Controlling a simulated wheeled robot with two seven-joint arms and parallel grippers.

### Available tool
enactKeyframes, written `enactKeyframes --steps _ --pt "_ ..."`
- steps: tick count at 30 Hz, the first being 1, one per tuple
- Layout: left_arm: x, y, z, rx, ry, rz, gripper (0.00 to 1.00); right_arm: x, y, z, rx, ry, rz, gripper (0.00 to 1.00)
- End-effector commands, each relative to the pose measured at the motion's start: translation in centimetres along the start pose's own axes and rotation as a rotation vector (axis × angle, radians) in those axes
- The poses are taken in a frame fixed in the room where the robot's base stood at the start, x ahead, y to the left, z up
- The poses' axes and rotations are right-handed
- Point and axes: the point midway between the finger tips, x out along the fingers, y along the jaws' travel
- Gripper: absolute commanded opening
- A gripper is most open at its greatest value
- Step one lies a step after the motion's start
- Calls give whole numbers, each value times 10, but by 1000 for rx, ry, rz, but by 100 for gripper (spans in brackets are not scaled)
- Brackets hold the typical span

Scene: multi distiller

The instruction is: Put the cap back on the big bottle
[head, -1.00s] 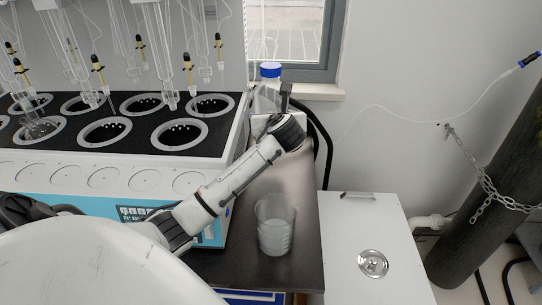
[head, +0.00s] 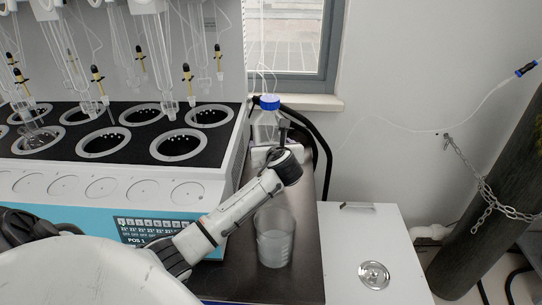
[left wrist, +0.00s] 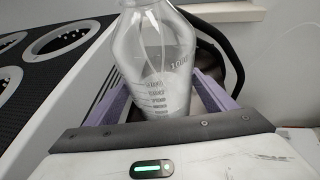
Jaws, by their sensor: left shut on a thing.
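The big bottle (head: 266,132) is clear glass and stands upright at the far end of the dark counter, beside the distiller. A blue cap (head: 270,102) sits at its top in the head view. In the left wrist view the bottle (left wrist: 158,65) shows volume marks, and its mouth is cut off by the top edge. My left gripper (head: 268,152) is shut on the bottle's body, with a purple finger on each side. Its wrist hides the bottle's base, so I cannot tell whether it touches the counter. My right gripper is not in view.
A clear beaker (head: 274,240) stands on the dark counter (head: 306,250) close to my left forearm. The distiller (head: 60,185) with ringed holes and hanging glassware fills the left. Black hoses (head: 322,140) run behind the bottle. A white cabinet (head: 365,240) stands right of the counter.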

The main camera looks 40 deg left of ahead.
Motion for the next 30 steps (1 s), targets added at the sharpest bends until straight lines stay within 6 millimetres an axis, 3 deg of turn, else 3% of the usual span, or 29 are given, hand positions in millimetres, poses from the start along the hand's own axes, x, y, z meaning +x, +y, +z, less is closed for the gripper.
enactKeyframes --steps 2,11,23,24,26,30 --pt "0 0 3 -3 -10 -2 14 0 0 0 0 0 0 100" --pt "13 -1 -28 -1 -9 -2 14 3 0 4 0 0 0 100" --pt "14 -1 -31 -1 -10 -2 14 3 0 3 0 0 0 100" --pt "15 0 -36 1 0 0 84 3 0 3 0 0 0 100" --pt "15 0 -36 1 1 0 94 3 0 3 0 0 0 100" --pt "15 0 -36 1 0 0 96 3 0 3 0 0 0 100"
